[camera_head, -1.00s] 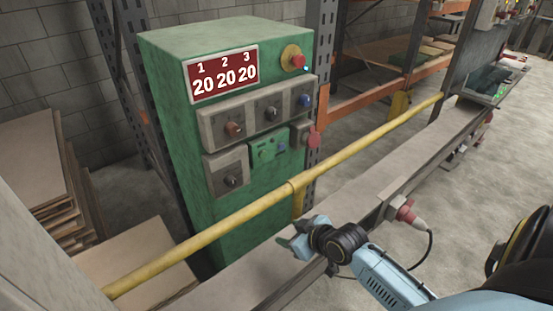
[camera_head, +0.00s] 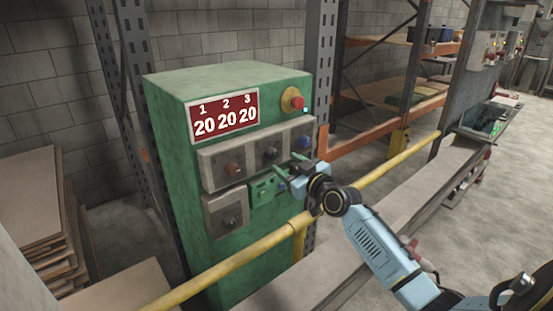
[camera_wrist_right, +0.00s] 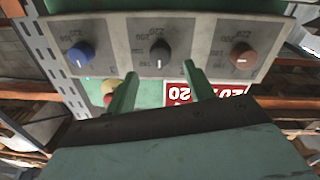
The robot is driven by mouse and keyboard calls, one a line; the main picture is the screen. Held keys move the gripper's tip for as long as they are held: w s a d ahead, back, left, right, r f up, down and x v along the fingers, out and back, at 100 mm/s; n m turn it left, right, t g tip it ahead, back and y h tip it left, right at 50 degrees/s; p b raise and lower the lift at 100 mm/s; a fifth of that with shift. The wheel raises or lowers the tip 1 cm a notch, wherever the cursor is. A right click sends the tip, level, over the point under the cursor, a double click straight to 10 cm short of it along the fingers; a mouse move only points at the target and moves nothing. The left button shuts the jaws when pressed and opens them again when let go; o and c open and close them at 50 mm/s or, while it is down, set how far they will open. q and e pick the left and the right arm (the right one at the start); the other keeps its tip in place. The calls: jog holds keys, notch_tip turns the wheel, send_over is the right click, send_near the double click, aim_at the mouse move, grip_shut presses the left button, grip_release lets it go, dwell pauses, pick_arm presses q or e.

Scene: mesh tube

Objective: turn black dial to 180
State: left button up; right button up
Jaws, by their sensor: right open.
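The black dial (camera_head: 270,153) is the middle knob on the upper grey panel of the green cabinet (camera_head: 174,160). In the right wrist view, which is upside down, the black dial (camera_wrist_right: 160,56) sits between a blue and a brown knob. My right gripper (camera_head: 285,173) is open and empty, in front of the cabinet near the panel. In the wrist view its two green fingers (camera_wrist_right: 161,86) point toward the black dial, one on either side of its line, apart from it. The red display (camera_head: 223,115) reads 20 under 1, 2 and 3. My left gripper is not in view.
A brown knob (camera_head: 234,169) and a blue knob (camera_head: 305,141) flank the dial. Another dark knob (camera_head: 229,221) is on a lower panel. A red button (camera_head: 297,103) is at upper right.

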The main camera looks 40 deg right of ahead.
aim_at(275, 156)
jog(key=w, duration=0.5)
jog(key=shift+b, duration=0.35)
jog(key=shift+w, duration=0.35)
jog(key=shift+a, duration=0.1)
jog(key=shift+c, duration=0.6)
jog(key=c, duration=0.8)
jog(key=shift+c, duration=0.2)
jog(key=shift+m, duration=0.6)
jog(key=m+p, duration=0.1)
jog(key=m, duration=0.6)
jog(key=m+p, duration=0.1)
jog(key=m, duration=0.2)
jog(key=shift+g+y, duration=0.3)
pick_arm(q)
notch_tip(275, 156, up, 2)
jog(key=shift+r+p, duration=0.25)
jog(key=shift+p, duration=0.45)
pick_arm(e)
jog(key=m, duration=0.6)
jog(key=shift+y, duration=0.3)
